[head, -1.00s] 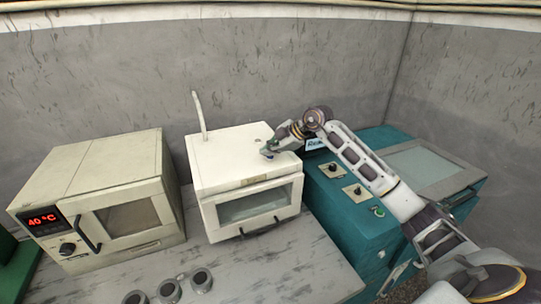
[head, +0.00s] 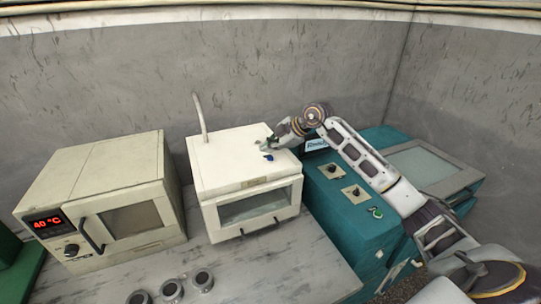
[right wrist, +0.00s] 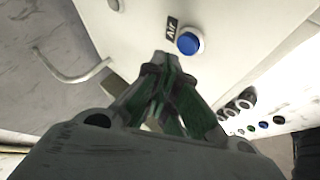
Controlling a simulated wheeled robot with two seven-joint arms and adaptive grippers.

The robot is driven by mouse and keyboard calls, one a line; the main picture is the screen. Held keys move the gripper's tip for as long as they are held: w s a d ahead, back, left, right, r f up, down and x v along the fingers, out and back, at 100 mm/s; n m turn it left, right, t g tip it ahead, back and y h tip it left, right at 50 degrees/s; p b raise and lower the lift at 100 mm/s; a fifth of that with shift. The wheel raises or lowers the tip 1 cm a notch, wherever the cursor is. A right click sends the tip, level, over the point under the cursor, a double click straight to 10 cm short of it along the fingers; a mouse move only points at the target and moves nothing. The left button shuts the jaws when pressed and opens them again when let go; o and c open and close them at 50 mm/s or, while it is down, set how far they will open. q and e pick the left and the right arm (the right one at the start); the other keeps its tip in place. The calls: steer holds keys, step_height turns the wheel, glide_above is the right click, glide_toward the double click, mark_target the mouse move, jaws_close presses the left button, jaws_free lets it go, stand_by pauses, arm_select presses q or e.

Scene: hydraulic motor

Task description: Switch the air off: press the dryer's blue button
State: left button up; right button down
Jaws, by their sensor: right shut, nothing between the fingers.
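The white dryer (head: 225,174) stands in the middle of the head view with its glass-windowed door facing front. Its blue button (head: 268,157) is on the top surface, near the right side. In the right wrist view the blue button (right wrist: 188,42) sits in a pale ring beside a dark AIR label (right wrist: 172,28). My right gripper (head: 263,145) is shut and empty, just behind the button in the head view. In the right wrist view its fingertips (right wrist: 160,60) are beside the button, to its left; the height gap cannot be told. My left gripper is not in view.
A beige oven (head: 110,190) showing 40 °C stands left of the dryer. A teal machine (head: 375,230) with knobs and a green switch stands close on its right, under my right arm. Three small round cups (head: 171,290) are on the grey bench (head: 275,272) in front.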

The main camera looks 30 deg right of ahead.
mark_target(269, 159)
steer(key=shift+r+p, duration=1.65)
steer(key=shift+r, duration=0.55)
